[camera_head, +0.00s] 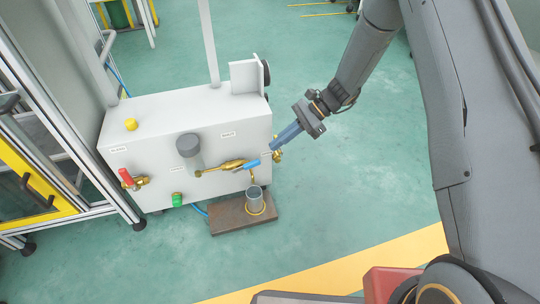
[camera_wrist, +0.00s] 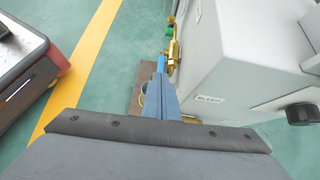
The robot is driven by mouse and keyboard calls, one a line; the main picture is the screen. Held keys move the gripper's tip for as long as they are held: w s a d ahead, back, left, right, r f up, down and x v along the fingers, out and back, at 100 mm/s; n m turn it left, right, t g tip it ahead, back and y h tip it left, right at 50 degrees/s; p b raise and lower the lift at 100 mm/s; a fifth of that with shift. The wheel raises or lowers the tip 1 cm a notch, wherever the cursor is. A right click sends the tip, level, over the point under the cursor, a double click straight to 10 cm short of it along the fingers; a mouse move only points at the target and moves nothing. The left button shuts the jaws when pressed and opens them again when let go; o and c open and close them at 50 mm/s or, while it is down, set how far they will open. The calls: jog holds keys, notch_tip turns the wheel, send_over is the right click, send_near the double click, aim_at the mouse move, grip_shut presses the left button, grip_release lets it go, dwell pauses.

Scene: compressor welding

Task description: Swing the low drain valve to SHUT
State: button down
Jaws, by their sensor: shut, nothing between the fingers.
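The low drain valve (camera_head: 235,165) is a brass body low on the front of the white cabinet. Its blue lever (camera_head: 252,164) points right, roughly in line with the brass body. A grey cup (camera_head: 255,202) stands below its outlet. My gripper (camera_head: 273,147) has slim blue-grey fingers, closed together and empty, just right of and above the lever in the head view. In the wrist view, the gripper (camera_wrist: 162,78) points towards the bright blue lever (camera_wrist: 161,62) and brass fittings (camera_wrist: 172,50); I cannot tell whether it touches the lever. The SHUT marking is not readable.
The white cabinet (camera_head: 165,120) also carries a red-handled valve (camera_head: 127,178), a grey cylinder (camera_head: 189,148), a green fitting (camera_head: 177,200) and a yellow button (camera_head: 130,125). A brown plate (camera_head: 230,222) lies beneath the cup. Open green floor (camera_head: 350,190) extends to the right.

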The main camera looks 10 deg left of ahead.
jog(key=r, duration=0.1)
jog(key=g+y+b, duration=0.2)
jog(key=y+b, duration=0.1)
jog(key=b, duration=0.1)
send_near(246, 167)
notch_tip(246, 167, down, 3)
jog(key=w+d, duration=0.3)
jog(key=d+f+y+b, duration=0.2)
jog(key=d+f+y, duration=0.2)
jog(key=f, duration=0.3)
jog(key=s+a+r+b, duration=0.1)
jog(key=a+r, duration=0.1)
jog(key=a, duration=0.3)
jog(key=s+a+r+b, duration=0.2)
jog(key=a, duration=0.3)
jog(key=shift+s+g, duration=0.3)
